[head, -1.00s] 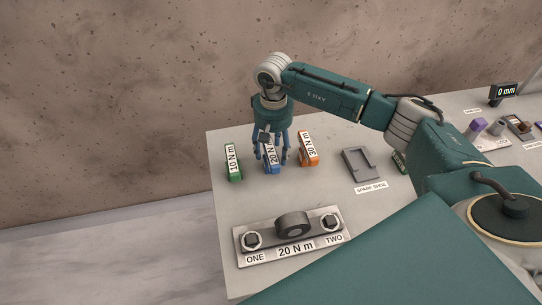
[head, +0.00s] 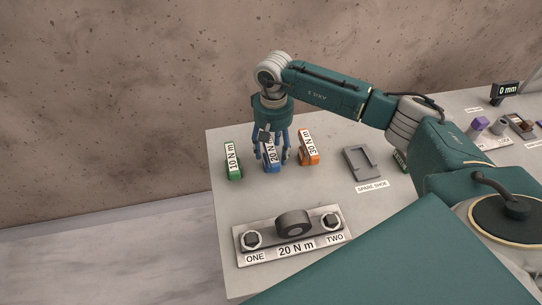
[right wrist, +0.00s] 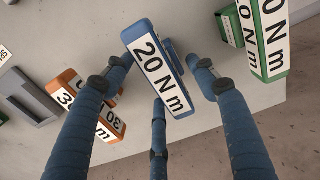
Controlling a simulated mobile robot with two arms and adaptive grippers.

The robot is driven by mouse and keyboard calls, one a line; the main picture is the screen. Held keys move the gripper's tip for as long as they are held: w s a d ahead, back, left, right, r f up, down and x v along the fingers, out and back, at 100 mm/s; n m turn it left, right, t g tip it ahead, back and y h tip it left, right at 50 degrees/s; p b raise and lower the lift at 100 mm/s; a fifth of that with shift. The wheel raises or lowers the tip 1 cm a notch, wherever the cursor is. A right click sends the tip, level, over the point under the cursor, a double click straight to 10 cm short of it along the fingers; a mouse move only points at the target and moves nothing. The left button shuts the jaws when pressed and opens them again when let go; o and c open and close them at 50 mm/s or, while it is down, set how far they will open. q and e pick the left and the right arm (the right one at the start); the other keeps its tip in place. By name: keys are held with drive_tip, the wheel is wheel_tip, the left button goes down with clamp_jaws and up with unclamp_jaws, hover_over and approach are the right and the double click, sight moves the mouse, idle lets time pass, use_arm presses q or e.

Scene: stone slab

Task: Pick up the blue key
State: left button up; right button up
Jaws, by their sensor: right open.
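The blue key (head: 271,160) stands on the stone slab and bears a white label reading 20 N m. It also shows in the right wrist view (right wrist: 158,68), between my spread fingers. My right gripper (head: 271,158) is open and points down over the blue key, with its blue fingers around it. In the right wrist view no finger clearly presses on the key. The fingers partly hide the key in the head view. My left gripper is not in view.
A green 10 N m key (head: 234,163) stands to the left and an orange 30 N m key (head: 308,150) close to the right. A grey spare shoe (head: 362,163) lies further right. A plate with two nuts (head: 318,238) lies in front on the slab (head: 222,207).

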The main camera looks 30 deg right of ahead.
clamp_jaws()
drive_tip(key=shift+r, duration=0.1)
